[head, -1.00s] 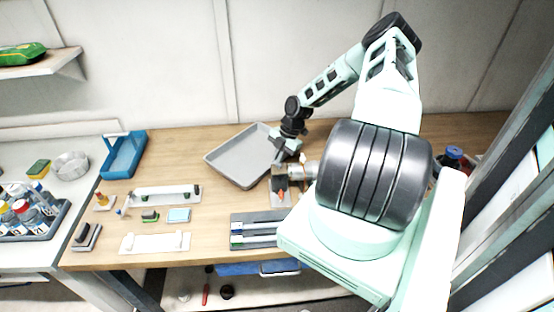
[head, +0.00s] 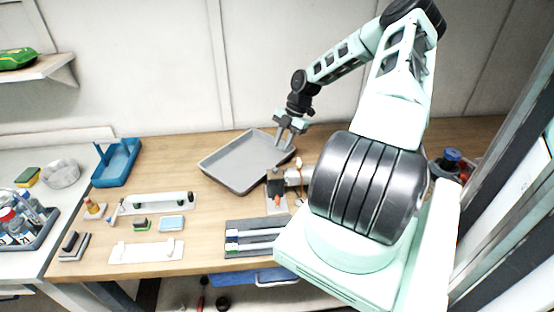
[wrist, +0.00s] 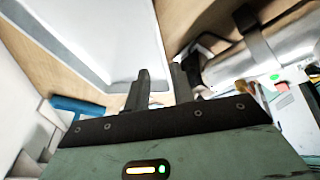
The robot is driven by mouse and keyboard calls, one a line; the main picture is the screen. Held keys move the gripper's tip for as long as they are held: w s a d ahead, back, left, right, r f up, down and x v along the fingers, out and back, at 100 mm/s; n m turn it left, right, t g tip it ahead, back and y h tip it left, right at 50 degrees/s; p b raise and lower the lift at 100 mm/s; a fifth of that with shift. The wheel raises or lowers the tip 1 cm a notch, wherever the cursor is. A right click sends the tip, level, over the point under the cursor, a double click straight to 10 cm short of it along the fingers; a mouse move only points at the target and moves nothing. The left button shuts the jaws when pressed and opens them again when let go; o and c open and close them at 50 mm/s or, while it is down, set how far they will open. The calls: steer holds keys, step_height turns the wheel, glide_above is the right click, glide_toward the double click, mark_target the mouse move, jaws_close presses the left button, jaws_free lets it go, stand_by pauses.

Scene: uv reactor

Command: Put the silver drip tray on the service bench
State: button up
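The silver drip tray (head: 243,163) lies on the wooden bench (head: 196,238), towards the back wall. My gripper (head: 288,142) is at the tray's right-hand rim, pointing down. In the wrist view, the two dark fingers of my gripper (wrist: 160,88) stand apart with a gap between them. The tray (wrist: 105,35) fills the upper left there, and its rim runs up to the gap. I cannot tell whether the fingers touch it. A second, pale grey bench (head: 20,262) stands at the left; the frames do not show which bench is the service bench.
A metal cylinder on a stand (head: 293,177) sits close to the right of the tray. A blue caddy (head: 117,163) is to its left. White holders and small items lie in front. A bottle rack (head: 45,232) and round dish (head: 61,174) occupy the left bench.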

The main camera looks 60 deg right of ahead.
steer(key=v, duration=0.2)
steer(key=shift+r, duration=0.35)
steer(key=w+a+r+m+g+h, duration=0.1)
steer(key=w+a+r, duration=0.15)
steer(key=a, duration=0.85)
steer(key=w+a+r+m+g+h, duration=0.15)
steer(key=a+r, duration=0.25)
steer(key=a, duration=0.6)
steer(key=w+a+r+g, duration=0.1)
steer(key=a+r, duration=0.2)
steer(key=a, duration=0.8)
steer(key=s+a+r+m, duration=0.3)
steer(key=s+a, duration=0.7)
steer(key=s+a+r+m+t+h, duration=0.1)
steer(key=s+a+r+m, duration=0.3)
steer(key=s+a, duration=0.6)
steer(key=shift+s+a+r, duration=0.3)
steer(key=shift+s+r, duration=0.05)
steer(key=shift+s, duration=0.35)
steer(key=shift+t, duration=0.25)
